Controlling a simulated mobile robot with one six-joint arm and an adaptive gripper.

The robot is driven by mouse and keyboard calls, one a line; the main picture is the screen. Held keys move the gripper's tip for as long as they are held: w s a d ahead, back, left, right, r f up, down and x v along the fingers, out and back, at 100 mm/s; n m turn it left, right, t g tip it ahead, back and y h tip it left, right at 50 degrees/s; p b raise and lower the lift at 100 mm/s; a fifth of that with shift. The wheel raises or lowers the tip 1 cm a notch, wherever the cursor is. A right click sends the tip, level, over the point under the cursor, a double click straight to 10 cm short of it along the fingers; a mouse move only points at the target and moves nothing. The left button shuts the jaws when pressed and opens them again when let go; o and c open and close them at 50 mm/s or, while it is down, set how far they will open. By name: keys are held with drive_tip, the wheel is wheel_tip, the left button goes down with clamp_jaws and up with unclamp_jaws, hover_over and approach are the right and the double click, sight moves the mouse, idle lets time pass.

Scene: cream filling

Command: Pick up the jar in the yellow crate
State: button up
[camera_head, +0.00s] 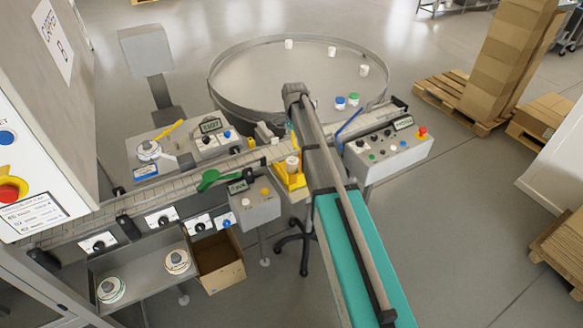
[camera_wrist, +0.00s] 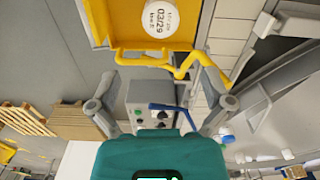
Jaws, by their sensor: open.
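The yellow crate (camera_head: 283,184) stands beside the conveyor line in the head view, with a pale jar (camera_head: 292,163) in it. In the wrist view the crate (camera_wrist: 98,18) is at the top edge, partly cut off. The jar's round white lid (camera_wrist: 160,18), printed with dark text, shows inside it. My gripper (camera_wrist: 160,73) is open and empty, with its grey fingers spread wide. The jar lies above the gap between the fingertips in the picture, apart from them. I cannot clearly make out my gripper in the head view.
A control box (camera_head: 388,154) with knobs and a blue lever stands right of the crate. A round table (camera_head: 255,80) with several jars lies behind. An open cardboard box (camera_head: 222,273) sits below the line.

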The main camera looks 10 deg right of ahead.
sight(292, 161)
drive_tip(key=shift+f+b, duration=3.75)
drive_tip(key=shift+f, duration=0.2)
drive_tip(key=f+b, duration=0.3)
drive_tip(key=shift+s+a+f, duration=0.15)
drive_tip(key=shift+a+f, duration=0.15)
drive_tip(key=shift+a, duration=0.1)
drive_tip(key=shift+f+b, duration=0.8)
drive_tip(key=shift+b, duration=0.3)
drive_tip(key=c, duration=1.1)
drive_tip(key=shift+r, duration=0.25)
